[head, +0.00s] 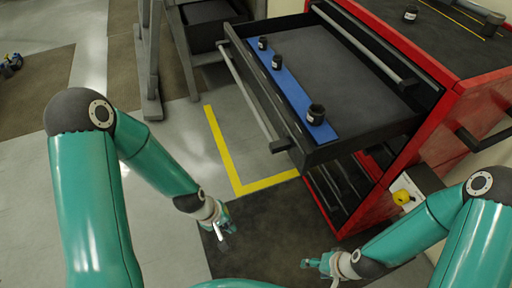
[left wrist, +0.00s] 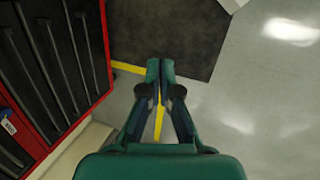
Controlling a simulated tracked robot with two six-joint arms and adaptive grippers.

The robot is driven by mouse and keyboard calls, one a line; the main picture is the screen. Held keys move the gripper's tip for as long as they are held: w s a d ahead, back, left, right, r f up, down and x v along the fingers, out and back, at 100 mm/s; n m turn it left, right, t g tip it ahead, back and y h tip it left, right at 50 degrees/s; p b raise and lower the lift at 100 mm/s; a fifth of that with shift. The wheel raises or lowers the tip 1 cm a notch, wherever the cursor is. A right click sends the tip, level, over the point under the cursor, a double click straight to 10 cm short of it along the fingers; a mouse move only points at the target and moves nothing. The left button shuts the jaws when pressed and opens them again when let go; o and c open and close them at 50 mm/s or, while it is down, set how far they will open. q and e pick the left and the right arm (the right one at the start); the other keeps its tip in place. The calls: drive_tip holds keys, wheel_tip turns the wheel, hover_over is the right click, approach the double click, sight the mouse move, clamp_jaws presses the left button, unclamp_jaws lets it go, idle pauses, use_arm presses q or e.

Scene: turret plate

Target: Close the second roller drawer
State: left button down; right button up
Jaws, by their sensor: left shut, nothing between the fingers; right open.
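A red roller cabinet (head: 440,135) stands at the right of the head view. One black drawer (head: 355,150) is pulled far out to the left, below a drawer front with its own bar that sits in the cabinet. The open drawer has a long grey bar handle (head: 250,98) along its front. Inside lies a blue strip (head: 291,92) with three small black pieces on it. My left gripper (head: 222,236) is shut and empty, low and apart from the handle; its fingers (left wrist: 160,66) meet in the left wrist view. My right gripper (head: 306,263) is open and empty, below the drawer.
A red unit with black drawer fronts (left wrist: 55,60) shows at the left of the left wrist view. A grey frame (head: 148,60) stands at the back left. Yellow tape (head: 222,150) marks the open floor.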

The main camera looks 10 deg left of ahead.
use_arm(q)
drive_tip(key=w+a+r+n+t+b, duration=0.1)
drive_tip(key=w+a+r+n, duration=0.2)
drive_tip(key=w+r+n, duration=0.4)
wheel_tip(320, 180, up, 25)
drive_tip(key=s+n+t+h+b, duration=0.3)
drive_tip(key=n+t+h, duration=0.15)
drive_tip(key=n, duration=0.55)
drive_tip(key=d+r+x, duration=0.1)
drive_tip(key=r+x, duration=0.1)
drive_tip(key=x, duration=1)
drive_tip(key=shift+w+d+g, duration=0.25)
drive_tip(key=shift+d+g, duration=0.2)
drive_tip(key=shift+d, duration=0.05)
